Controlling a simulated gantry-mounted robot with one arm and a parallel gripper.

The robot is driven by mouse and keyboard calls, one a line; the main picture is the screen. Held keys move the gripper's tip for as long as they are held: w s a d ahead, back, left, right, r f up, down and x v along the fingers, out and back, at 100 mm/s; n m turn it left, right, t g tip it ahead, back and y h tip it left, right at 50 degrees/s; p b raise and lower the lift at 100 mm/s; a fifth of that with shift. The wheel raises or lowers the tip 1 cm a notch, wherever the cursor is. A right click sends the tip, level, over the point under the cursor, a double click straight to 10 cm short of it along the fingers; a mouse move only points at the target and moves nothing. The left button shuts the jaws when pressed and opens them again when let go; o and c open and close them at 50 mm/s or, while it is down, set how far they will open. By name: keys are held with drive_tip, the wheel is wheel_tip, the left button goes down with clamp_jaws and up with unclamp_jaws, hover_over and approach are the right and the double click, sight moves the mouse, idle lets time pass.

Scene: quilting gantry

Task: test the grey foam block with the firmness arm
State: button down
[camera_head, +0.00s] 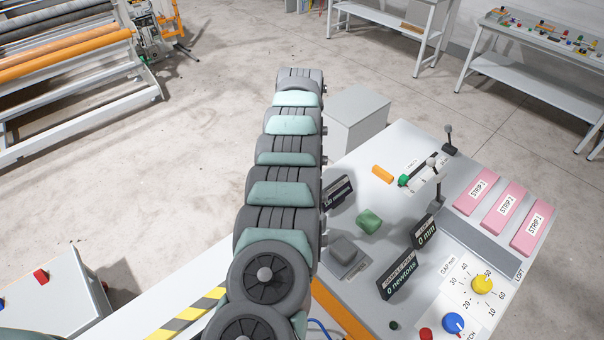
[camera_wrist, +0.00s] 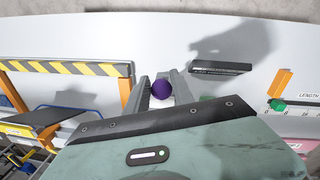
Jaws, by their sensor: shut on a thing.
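The grey foam block (camera_head: 344,249) sits on a small plate on the bench, beside the sample plate display (camera_head: 398,274), which reads 0 newtons. In the wrist view, my gripper (camera_wrist: 161,93) is shut on a purple round knob (camera_wrist: 161,90), with one finger on each side of it. What the knob is fixed to is hidden, so I cannot tell if it belongs to the firmness arm. In the head view my own arm covers the gripper and the knob. The foam block is not visible in the wrist view.
A green block (camera_head: 369,221) lies behind the foam block. A dark display (camera_head: 338,191), a second display (camera_head: 425,232) reading 0 mm and an orange piece (camera_head: 382,174) stand nearby. Pink strips (camera_head: 504,208) lie at the right. A yellow-black striped edge (camera_wrist: 80,69) runs left of my gripper.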

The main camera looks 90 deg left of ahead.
drive_tip(key=shift+a+f, duration=0.1)
drive_tip(key=shift+a, duration=0.15)
drive_tip(key=c, duration=1.5)
unclamp_jaws()
drive_tip(key=shift+s+a, duration=0.1)
drive_tip(key=shift+o, duration=1)
drive_tip(key=shift+a, duration=0.2)
drive_tip(key=shift+o, duration=1)
drive_tip(key=shift+d, duration=0.15)
drive_tip(key=shift+r, duration=0.2)
